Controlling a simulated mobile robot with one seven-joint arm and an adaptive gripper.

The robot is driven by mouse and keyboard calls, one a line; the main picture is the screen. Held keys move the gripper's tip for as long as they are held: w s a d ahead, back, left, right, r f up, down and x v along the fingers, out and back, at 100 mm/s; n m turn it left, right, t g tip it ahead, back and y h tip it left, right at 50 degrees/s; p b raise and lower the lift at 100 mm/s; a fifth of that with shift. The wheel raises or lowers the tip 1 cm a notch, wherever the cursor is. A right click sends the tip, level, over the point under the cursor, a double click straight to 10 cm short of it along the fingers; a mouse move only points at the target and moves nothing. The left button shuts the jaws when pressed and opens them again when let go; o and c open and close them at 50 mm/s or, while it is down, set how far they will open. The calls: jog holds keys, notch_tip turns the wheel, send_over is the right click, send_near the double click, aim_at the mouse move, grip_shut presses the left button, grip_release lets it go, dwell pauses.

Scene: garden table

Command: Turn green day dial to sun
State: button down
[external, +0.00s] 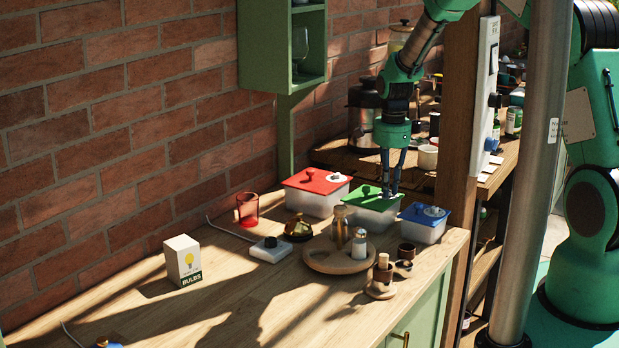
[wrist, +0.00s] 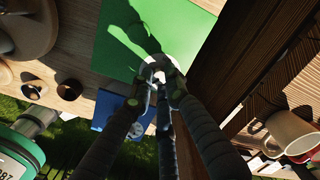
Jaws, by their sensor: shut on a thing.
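The green lid (external: 372,196) sits on a clear box in the row of three boxes by the wall's end. My gripper (external: 390,192) points down at the right part of this lid. In the wrist view my gripper (wrist: 160,80) is shut on the small dial at the edge of the green lid (wrist: 118,48). Part of the pale dial disc (wrist: 172,63) shows behind the fingertips. The fingers hide most of the dial, so I cannot read its marking or pointer. A green knob (external: 366,190) stands left of my gripper on the same lid.
A red-lidded box (external: 312,183) stands to the left and a blue-lidded box (external: 424,224) to the right, each with a dial. A round wooden tray (external: 318,259) with bottles is in front. A bulbs box (external: 182,262) stands farther left. A wooden post (external: 462,100) is close on the right.

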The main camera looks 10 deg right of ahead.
jog(key=m, duration=0.3)
jog(key=shift+m, duration=0.3)
dwell(0.4)
jog(key=c, duration=1.7)
grip_release()
jog(key=shift+o, duration=0.2)
jog(key=shift+r, duration=0.1)
notch_tip(320, 180, up, 12)
jog(key=shift+s, duration=0.2)
